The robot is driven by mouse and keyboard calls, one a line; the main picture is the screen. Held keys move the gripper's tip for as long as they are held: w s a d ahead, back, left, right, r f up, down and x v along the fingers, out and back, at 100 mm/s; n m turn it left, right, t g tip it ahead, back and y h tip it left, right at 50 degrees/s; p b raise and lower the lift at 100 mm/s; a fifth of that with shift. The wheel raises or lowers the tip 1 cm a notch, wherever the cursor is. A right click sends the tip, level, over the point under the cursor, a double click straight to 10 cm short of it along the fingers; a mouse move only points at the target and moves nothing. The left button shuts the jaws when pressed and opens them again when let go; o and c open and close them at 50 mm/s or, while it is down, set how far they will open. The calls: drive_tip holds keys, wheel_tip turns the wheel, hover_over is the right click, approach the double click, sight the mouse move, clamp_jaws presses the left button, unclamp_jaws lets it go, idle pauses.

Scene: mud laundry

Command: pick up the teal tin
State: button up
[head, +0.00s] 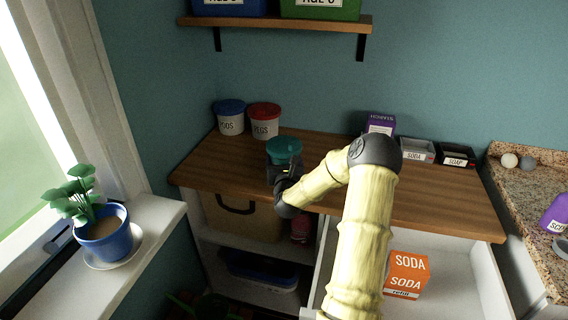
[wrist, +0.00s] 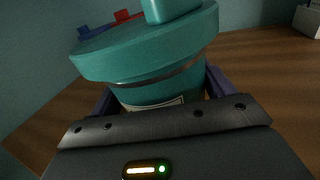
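The teal tin (head: 284,146) has a wide teal lid and stands near the left front of the wooden counter. In the wrist view the tin (wrist: 158,92) fills the upper middle, with its lid and knob close to the camera and a pale label low on its body. My gripper (head: 281,168) is at the tin's near side and hides its lower part in the head view. In the wrist view one dark purple finger of my gripper (wrist: 160,94) shows on each side of the tin's body. I cannot tell whether they press on it.
A blue-lidded tub (head: 230,120) and red-lidded tub (head: 264,122) stand behind the tin. A purple box (head: 379,124), soda tray (head: 416,151) and soap tray (head: 456,155) are farther right. An open drawer (head: 450,275) holds an orange soda box (head: 407,274). The counter's (head: 440,195) right part is clear.

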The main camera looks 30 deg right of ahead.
sight(284, 144)
drive_tip(key=shift+c, duration=0.5)
wheel_tip(284, 144, up, 10)
drive_tip(key=shift+r, duration=0.1)
idle(0.4)
idle(0.4)
